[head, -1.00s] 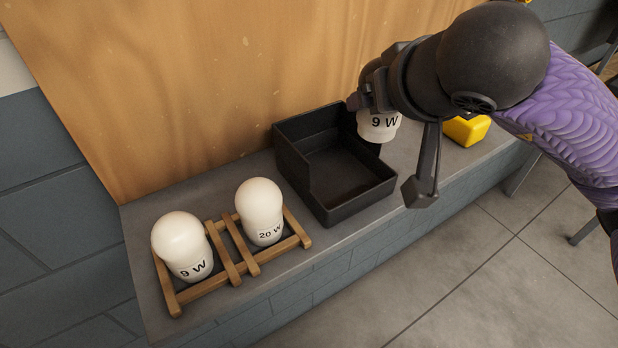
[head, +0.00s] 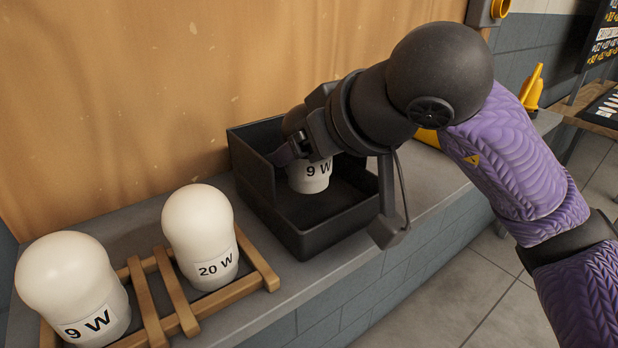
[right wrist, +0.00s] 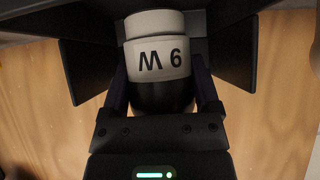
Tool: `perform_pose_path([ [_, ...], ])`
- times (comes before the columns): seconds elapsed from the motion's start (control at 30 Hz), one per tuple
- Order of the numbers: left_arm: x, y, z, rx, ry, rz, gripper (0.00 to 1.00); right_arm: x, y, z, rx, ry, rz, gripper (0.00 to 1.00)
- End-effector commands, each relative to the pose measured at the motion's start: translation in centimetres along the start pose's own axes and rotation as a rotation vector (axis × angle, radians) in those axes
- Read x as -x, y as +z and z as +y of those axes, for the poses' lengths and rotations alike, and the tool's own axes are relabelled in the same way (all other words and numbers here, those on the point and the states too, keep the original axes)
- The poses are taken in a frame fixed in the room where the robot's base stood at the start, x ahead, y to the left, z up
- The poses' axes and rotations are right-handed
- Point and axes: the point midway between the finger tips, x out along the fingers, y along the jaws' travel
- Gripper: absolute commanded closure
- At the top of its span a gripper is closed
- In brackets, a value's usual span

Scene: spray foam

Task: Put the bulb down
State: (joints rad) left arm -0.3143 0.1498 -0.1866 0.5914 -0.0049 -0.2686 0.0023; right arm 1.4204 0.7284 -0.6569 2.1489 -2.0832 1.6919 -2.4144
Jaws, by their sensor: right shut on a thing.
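My left gripper is not in view.
A wooden rack (head: 262,262) on the grey ledge (head: 125,232) holds another 9 W bulb (head: 72,285) and a 20 W bulb (head: 200,235). A wooden panel (head: 150,90) rises behind. A yellow object (head: 428,137) is partly hidden behind my right arm.

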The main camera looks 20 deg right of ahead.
Motion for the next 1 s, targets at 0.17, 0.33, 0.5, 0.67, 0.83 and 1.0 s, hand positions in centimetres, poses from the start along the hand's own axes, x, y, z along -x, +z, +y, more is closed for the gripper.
perform_pose_path([
  [0.17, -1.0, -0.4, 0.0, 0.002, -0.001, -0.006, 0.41, -1.4, 1.8, 0.0, 0.000, 0.000, -0.001, 1.00],
  [0.33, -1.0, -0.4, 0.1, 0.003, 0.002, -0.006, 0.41, -1.3, 1.7, 0.0, 0.000, 0.001, 0.000, 1.00],
  [0.5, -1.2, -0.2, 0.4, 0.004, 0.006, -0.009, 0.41, -1.5, 1.9, 0.0, 0.001, 0.001, -0.001, 0.08],
  [0.67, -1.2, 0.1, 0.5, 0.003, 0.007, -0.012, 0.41, -1.5, 1.9, 0.0, 0.000, 0.001, -0.001, 0.00],
  [0.83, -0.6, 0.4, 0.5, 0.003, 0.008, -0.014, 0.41, -0.8, 1.4, 0.0, 0.000, 0.001, 0.002, 0.00],
  [1.0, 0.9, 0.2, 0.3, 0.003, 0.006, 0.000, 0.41, 3.9, 1.1, 0.1, 0.002, 0.004, 0.007, 0.00],
])
